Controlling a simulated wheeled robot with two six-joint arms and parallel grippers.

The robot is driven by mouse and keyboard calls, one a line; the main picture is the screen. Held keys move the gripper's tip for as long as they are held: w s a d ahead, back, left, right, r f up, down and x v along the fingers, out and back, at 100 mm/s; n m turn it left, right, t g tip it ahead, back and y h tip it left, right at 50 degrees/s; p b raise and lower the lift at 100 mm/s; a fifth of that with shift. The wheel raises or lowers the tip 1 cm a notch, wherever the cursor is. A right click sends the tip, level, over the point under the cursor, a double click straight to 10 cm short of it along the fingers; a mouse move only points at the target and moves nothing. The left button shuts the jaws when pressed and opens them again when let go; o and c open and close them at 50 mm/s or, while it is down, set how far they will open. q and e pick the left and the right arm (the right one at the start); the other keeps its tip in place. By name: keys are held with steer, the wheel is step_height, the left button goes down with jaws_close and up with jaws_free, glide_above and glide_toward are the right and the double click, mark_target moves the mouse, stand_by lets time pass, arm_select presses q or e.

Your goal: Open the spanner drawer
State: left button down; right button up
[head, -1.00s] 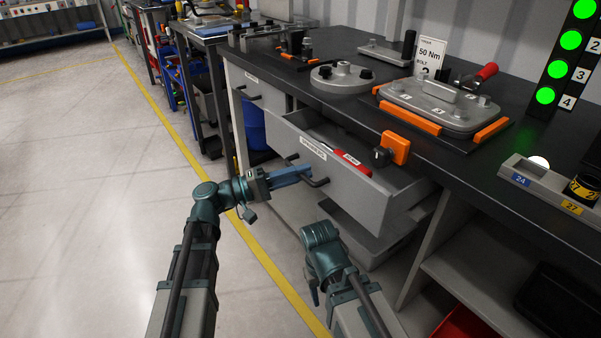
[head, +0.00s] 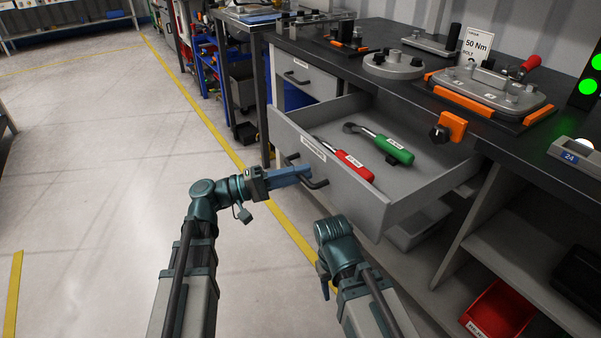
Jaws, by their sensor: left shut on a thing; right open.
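The spanner drawer (head: 290,138) is pulled well out from under the black bench top, with a white label on its grey front. Inside lie a red-handled spanner (head: 343,158) and a green-handled spanner (head: 384,144). My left gripper (head: 305,173) is shut on the drawer's dark bar handle (head: 319,184); its fingers partly cover the handle. My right gripper (head: 326,290) is below and in front of the drawer, apart from it, and points down; its fingertips are mostly hidden by its own arm.
An orange-and-black knob (head: 449,127) sits at the bench edge above the drawer. A second, closed drawer (head: 303,76) is farther left. A red bin (head: 498,311) stands on a low shelf at right. The floor at left is clear.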

arm_select(q)
steer(key=c, duration=0.8)
jaws_free()
steer(key=shift+c, duration=0.2)
steer(key=b+v, duration=0.2)
steer(key=v, duration=1.1)
steer(key=shift+a+f, duration=0.2)
steer(key=shift+a, duration=0.15)
steer(key=shift+s, duration=0.1)
